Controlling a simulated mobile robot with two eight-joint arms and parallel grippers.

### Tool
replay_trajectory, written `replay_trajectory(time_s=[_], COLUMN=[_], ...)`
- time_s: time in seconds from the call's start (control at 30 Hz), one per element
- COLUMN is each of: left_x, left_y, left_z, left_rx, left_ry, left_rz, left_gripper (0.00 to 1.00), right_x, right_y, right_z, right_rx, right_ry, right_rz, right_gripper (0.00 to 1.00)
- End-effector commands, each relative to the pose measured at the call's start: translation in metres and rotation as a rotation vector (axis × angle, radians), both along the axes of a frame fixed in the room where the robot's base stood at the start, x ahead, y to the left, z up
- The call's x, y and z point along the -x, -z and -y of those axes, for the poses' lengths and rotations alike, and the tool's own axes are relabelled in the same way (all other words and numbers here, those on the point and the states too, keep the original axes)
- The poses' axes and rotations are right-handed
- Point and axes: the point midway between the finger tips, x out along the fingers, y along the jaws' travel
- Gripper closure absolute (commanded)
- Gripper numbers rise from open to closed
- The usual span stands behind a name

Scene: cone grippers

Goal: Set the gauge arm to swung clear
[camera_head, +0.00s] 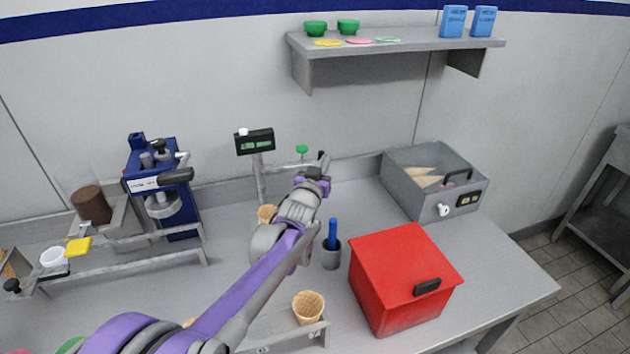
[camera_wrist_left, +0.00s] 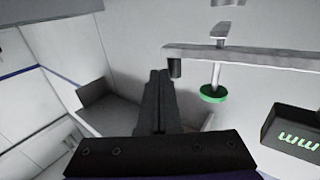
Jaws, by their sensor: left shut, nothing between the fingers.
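The gauge has a grey post (camera_head: 259,178) with a dark display box (camera_head: 255,141) showing green digits. Its grey horizontal arm (camera_wrist_left: 240,56) shows in the left wrist view, with a green disc (camera_wrist_left: 213,94) on a thin rod and a black piece (camera_wrist_left: 174,67) at the end. My left gripper (camera_head: 324,157) is shut and empty, beside the arm's end. In the left wrist view its fingertips (camera_wrist_left: 159,73) are close to the black end piece; I cannot tell whether they touch.
A red box (camera_head: 405,275) with a black handle, a grey cup (camera_head: 331,257) with a blue handle, and a waffle cone (camera_head: 308,306) in a holder stand nearby. A clear-lidded case (camera_head: 420,197) is at the back right. A blue machine (camera_head: 160,185) stands left. A shelf (camera_head: 400,42) hangs above.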

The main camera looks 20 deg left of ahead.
Motion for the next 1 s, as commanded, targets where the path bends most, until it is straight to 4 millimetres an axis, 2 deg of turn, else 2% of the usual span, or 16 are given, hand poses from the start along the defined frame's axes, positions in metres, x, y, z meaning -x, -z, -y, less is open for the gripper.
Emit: replay_trajectory(time_s=[0.1,0.33,1.0], left_x=[-0.011,-0.023,-0.025], left_y=[0.000,0.000,0.000], left_z=[-0.003,-0.008,-0.009], left_rx=[0.000,0.000,0.001], left_ry=[-0.001,-0.001,0.000], left_rz=[0.000,0.000,0.000], left_gripper=[1.00,1.00,1.00], right_x=[0.000,0.000,0.000], right_y=[0.000,0.000,-0.001], right_z=[0.000,0.000,0.000], right_rx=[0.000,0.000,0.000], right_ry=[0.000,0.000,0.000], right_rz=[0.000,0.000,0.000], right_gripper=[0.48,0.48,0.48])
